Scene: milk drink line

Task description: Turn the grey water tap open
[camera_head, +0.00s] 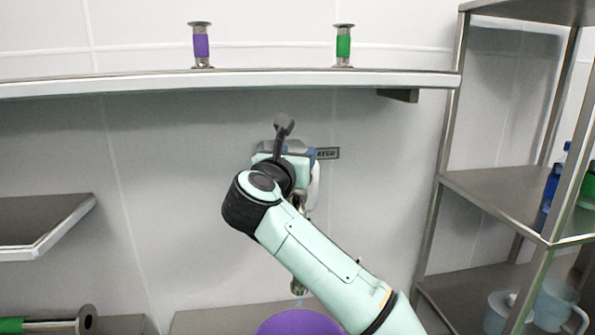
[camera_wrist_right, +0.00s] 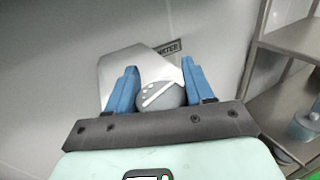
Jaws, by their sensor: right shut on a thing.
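The grey water tap is mostly hidden behind my right arm in the head view. Its metal spout (camera_head: 298,286) shows below my arm, with a small bluish trace under it that may be water. In the right wrist view the tap's rounded grey handle (camera_wrist_right: 161,94) sits between the two blue fingers of my right gripper (camera_wrist_right: 160,82). The gripper is shut on this handle. In the head view my right gripper (camera_head: 300,153) is at the wall beside a dark label plate (camera_head: 328,153), largely covered by my wrist. My left gripper is not in view.
A purple container (camera_head: 298,323) is below the spout. A wall shelf (camera_head: 270,79) above carries a purple-banded (camera_head: 201,46) and a green-banded metal piece (camera_head: 343,47). A metal rack (camera_head: 490,192) with a blue bottle (camera_head: 553,182) and jugs (camera_head: 553,304) stands at the right.

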